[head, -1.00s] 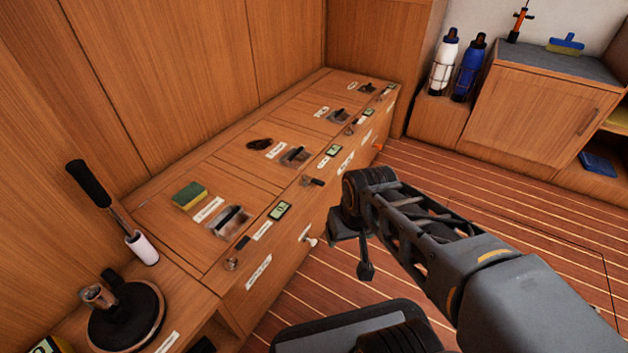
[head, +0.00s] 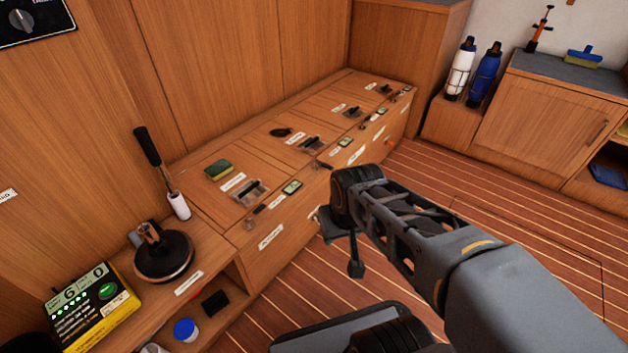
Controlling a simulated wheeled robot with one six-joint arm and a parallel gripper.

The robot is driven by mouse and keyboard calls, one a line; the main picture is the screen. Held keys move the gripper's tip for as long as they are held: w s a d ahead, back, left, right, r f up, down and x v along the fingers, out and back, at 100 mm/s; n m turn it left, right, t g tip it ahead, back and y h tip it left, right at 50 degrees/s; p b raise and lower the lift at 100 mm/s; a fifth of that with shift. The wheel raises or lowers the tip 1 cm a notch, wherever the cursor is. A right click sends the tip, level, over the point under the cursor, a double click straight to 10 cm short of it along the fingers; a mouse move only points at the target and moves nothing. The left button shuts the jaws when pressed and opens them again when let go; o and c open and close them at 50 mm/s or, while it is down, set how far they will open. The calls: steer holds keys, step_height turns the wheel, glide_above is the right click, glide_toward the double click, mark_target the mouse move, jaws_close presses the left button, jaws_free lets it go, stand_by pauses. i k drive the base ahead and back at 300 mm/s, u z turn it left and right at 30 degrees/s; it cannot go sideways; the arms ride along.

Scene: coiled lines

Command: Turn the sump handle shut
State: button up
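Small valve handles line the front edge of a long wooden bench. The nearest handle (head: 252,217) is on the bench's near part, and another handle (head: 323,165) is farther back. A pale handle (head: 314,215) on the bench front is partly hidden by my arm, and an orange handle (head: 390,143) is at the far end. The labels are too small to read, so I cannot tell which is the sump handle. My gripper (head: 344,244) hangs in front of the bench, apart from the handles as far as I can see. Its fingers are not clear.
The bench top (head: 207,190) carries a sponge (head: 218,170) and several latched hatches. A black-gripped pump lever (head: 147,146) stands at left. A yellow box (head: 88,308) and a blue-lidded jar (head: 186,329) are near. The striped floor (head: 480,190) is open at right.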

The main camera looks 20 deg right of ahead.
mark_target(324, 165)
steer(key=u, duration=0.4)
steer(key=k, duration=0.8)
steer(key=z, duration=0.7)
steer(key=i, duration=1.6)
steer(key=u, duration=0.65)
